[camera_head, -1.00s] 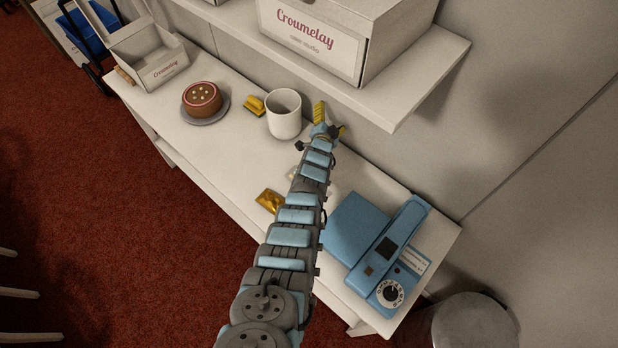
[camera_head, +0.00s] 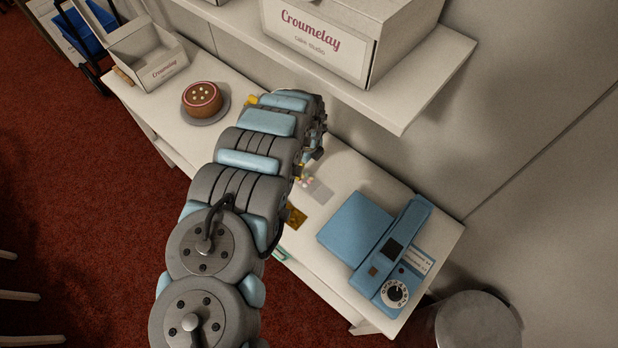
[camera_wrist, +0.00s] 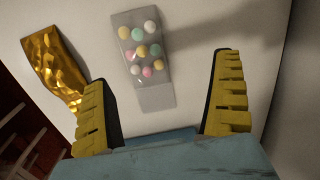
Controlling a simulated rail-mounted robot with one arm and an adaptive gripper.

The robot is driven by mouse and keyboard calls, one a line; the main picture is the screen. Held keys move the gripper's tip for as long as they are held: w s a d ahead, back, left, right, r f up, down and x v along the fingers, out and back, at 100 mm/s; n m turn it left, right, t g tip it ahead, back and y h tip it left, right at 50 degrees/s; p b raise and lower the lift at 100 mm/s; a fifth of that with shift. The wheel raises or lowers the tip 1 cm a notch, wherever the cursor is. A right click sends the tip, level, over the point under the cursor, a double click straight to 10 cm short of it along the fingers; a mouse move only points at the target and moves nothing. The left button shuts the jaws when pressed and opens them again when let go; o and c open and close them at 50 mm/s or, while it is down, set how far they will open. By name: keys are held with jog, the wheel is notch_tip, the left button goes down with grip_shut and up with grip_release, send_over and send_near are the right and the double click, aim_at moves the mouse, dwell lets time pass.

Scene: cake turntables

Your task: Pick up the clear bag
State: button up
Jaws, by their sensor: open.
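The clear bag (camera_wrist: 143,60) lies flat on the white table, with several pastel round candies in its upper part and an empty flap at its lower end. In the head view its flap end (camera_head: 319,191) shows just right of my arm, with a few candies partly hidden. My gripper (camera_wrist: 165,85) is open and empty in the wrist view. Its two yellow ribbed fingers stand apart, with the bag beyond and between them, nearer the left finger. In the head view my arm hides most of the gripper.
A gold packet (camera_wrist: 56,66) lies left of the bag, close to the left finger; it also shows in the head view (camera_head: 295,216). A blue scale (camera_head: 389,255) stands at the right. A cake (camera_head: 202,99) and an open box (camera_head: 150,58) are at the far left. A shelf (camera_head: 420,75) overhangs the table's back.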

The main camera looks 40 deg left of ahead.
aim_at(306, 177)
jog(key=shift+s+d+r+m+g, duration=0.15)
jog(key=shift+s, duration=0.3)
jog(key=shift+s+d+r+m+g, duration=0.1)
jog(key=shift+s+r+m+g, duration=0.05)
jog(key=shift+s, duration=0.25)
jog(key=shift+d+f, duration=0.1)
jog(key=shift+f, duration=3.65)
jog(key=c, duration=1.4)
